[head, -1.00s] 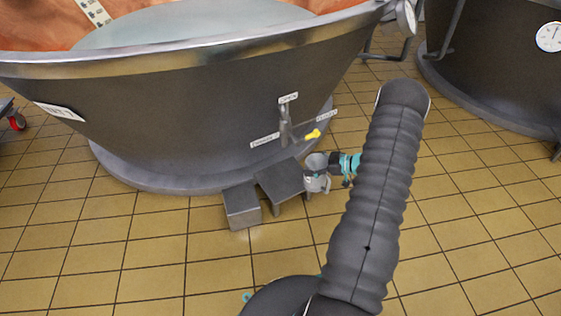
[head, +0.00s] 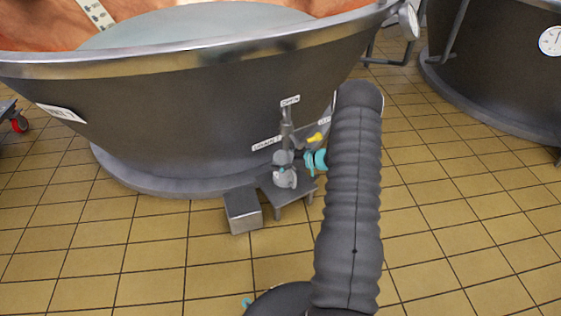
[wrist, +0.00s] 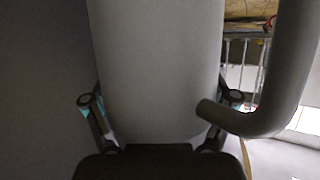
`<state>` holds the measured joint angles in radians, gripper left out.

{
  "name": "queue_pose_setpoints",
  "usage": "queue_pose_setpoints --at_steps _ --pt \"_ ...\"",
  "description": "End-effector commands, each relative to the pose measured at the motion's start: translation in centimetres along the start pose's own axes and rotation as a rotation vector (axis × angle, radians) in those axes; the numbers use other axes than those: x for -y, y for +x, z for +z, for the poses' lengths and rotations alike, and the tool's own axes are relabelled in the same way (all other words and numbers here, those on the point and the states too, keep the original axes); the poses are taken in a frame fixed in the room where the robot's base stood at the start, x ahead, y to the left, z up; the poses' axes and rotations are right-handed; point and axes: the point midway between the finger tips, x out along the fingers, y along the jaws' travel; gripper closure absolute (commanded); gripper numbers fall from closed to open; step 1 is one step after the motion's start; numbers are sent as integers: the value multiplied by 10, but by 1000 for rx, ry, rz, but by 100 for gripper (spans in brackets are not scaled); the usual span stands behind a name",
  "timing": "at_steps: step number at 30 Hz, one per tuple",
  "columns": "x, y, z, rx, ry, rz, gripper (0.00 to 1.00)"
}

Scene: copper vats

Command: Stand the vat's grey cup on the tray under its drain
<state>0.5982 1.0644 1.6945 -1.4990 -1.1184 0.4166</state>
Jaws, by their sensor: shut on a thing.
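The grey cup (head: 283,178) is at the small metal tray (head: 297,192) beside the copper vat (head: 190,115), below the drain (head: 287,130) with its yellow handle (head: 315,137). It looks upright. I cannot tell whether its base touches the tray. My gripper (head: 285,168) is shut on the cup, reaching in from the right, partly hidden by my arm.
A metal box (head: 243,210) stands just left of the tray. White labels, one reading OPEN (head: 290,99), are on the vat near the drain. Another vat (head: 490,70) stands at the right.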

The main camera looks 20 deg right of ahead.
Motion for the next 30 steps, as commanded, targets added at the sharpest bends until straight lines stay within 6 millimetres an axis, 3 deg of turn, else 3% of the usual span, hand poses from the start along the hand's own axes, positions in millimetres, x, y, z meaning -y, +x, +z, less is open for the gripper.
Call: queue_pose_setpoints --at_steps 12,13,15,26,30 --pt "0 2 7 -1 0 0 74" --pt "0 2 7 0 0 0 12" --pt "0 2 7 0 0 0 0" --pt "0 1 4 -1 -1 0 0" --pt "-1 -10 3 0 0 2 0"
